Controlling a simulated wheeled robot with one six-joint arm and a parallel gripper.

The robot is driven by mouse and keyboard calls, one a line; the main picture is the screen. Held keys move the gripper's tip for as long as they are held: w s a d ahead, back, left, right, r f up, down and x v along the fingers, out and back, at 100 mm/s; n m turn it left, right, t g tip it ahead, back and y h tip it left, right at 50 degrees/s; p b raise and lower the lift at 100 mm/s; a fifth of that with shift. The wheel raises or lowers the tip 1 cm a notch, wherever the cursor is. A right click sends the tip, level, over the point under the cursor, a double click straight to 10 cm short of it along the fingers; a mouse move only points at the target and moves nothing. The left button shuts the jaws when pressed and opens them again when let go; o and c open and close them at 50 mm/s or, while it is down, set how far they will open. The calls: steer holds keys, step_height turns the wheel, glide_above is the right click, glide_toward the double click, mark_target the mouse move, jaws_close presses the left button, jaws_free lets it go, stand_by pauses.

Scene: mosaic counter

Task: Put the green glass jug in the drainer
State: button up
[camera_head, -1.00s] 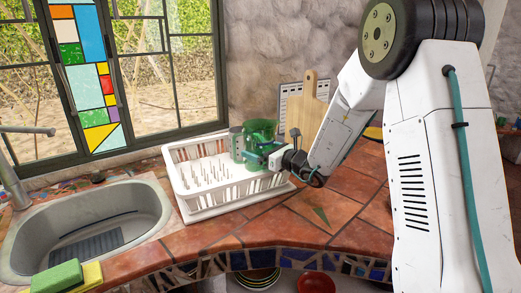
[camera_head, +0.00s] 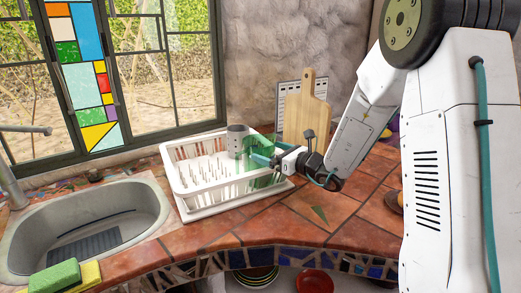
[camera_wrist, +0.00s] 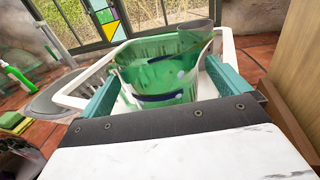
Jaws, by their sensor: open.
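The green glass jug (camera_head: 252,159) is see-through and sits low at the right end of the white drainer (camera_head: 200,207). In the wrist view the jug (camera_wrist: 150,72) stands between the two teal fingers of my gripper (camera_wrist: 163,78), inside the drainer's white rim (camera_wrist: 72,92). My gripper (camera_head: 264,153) reaches in from the right and is open around the jug. Whether the jug's base rests on the drainer floor is hidden.
A grey cup (camera_head: 237,139) stands in the drainer close to the jug. A wooden board (camera_head: 306,108) leans at the wall behind. The sink (camera_head: 85,225) is on the left, with a green sponge (camera_head: 54,278). The tiled counter in front of the drainer is clear.

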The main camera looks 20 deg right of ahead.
steer(key=v, duration=0.7)
steer(key=s+a+r+n+g+y, duration=0.1)
steer(key=s+a+r+n+g, duration=0.2)
steer(key=s+a+n+g, duration=0.45)
steer(key=s+a+r+n+g+y, duration=0.25)
steer(key=s+a+n+g, duration=0.25)
steer(key=s+a+n, duration=0.5)
steer(key=s+d+n+g+h, duration=0.1)
steer(key=s+d+n+h, duration=0.2)
steer(key=s, duration=0.4)
steer(key=s+d+n+g+h, duration=0.2)
steer(key=s+n+h, duration=0.2)
steer(key=s, duration=0.2)
steer(key=s+d+n+t+h, duration=0.2)
steer(key=s+d+n+h, duration=0.3)
steer(key=d, duration=0.3)
steer(key=shift+s+f+h, duration=0.15)
steer(key=shift+h, duration=0.4)
